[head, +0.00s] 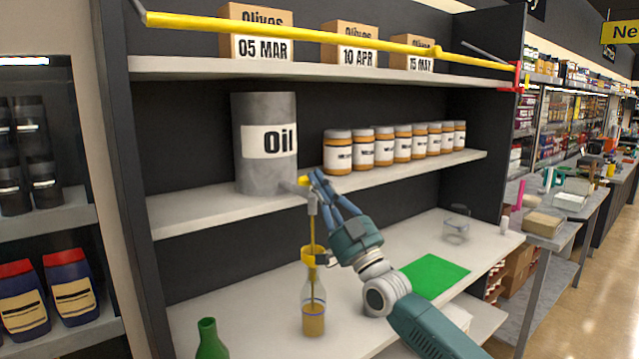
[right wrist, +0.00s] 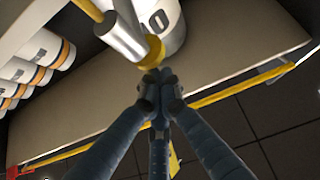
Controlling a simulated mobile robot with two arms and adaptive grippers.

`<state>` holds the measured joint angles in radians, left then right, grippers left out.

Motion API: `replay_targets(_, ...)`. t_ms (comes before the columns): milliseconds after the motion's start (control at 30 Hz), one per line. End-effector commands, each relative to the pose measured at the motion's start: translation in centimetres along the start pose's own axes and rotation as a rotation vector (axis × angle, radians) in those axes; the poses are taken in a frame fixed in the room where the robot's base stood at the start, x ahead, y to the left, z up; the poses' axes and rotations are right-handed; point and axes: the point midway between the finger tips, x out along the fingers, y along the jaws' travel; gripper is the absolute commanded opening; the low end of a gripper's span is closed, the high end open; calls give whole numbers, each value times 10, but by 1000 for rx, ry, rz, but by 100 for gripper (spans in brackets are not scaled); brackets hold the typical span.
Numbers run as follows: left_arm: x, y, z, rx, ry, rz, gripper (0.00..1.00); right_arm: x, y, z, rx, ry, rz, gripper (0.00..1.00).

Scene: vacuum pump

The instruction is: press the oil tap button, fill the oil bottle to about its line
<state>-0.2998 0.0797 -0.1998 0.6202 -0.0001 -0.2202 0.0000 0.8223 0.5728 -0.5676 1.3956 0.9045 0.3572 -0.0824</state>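The grey oil drum (head: 264,143) stands on the middle shelf. Its tap (head: 311,203) sticks out at the front with a yellow button (head: 303,181), which also shows in the right wrist view (right wrist: 154,53). An oil stream (head: 313,232) runs down into a yellow funnel (head: 314,257) on the clear oil bottle (head: 313,295). Oil stands in the bottle's lower part, and a thin bluish line shows near the oil's upper part; the exact level is hard to tell. My right gripper (head: 317,178) has its fingertips together against the button, holding nothing. My left gripper is not in view.
Labelled jars (head: 384,147) line the middle shelf right of the drum. A green bottle (head: 208,341), a green mat (head: 434,276) and a clear cup (head: 456,224) are on the counter. A yellow bar (head: 290,32) crosses above, in front of the top shelf.

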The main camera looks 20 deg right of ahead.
Motion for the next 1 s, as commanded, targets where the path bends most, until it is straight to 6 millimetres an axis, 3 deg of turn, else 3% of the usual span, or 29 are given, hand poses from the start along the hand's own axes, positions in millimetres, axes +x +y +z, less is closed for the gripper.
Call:
replay_targets(633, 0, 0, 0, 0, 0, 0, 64, -1, -1, 4, 1, -9, -1, 0)
replay_targets(767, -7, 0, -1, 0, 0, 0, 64, 6, 0, -4, 1, -7, 0, 0)
replay_targets(967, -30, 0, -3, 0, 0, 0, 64, 30, 2, -33, 1, -2, 1, 0)
replay_targets(1000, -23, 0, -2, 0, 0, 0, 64, 20, 2, -26, 2, -8, 1, 0)
